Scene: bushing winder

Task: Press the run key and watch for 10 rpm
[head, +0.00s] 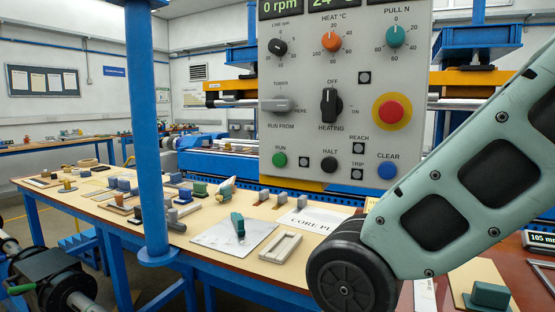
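The green run key (279,160) is on the lower left of the grey control panel (300,90), under the label RUN. The rpm display (281,6) at the panel's top left reads 0 rpm; its upper edge is cut off by the picture. A black halt key (330,165) and a blue clear key (387,170) sit to the right of the run key. Part of my green arm crosses the right side of the view, apart from the run key in the picture. My gripper is not in view.
A red stop button (392,111) on a yellow disc, knobs and a heating switch (331,105) share the panel. A blue post (150,130) stands left of it. The wooden table (180,228) below holds several small blocks, a metal plate (215,238) and a paper sheet.

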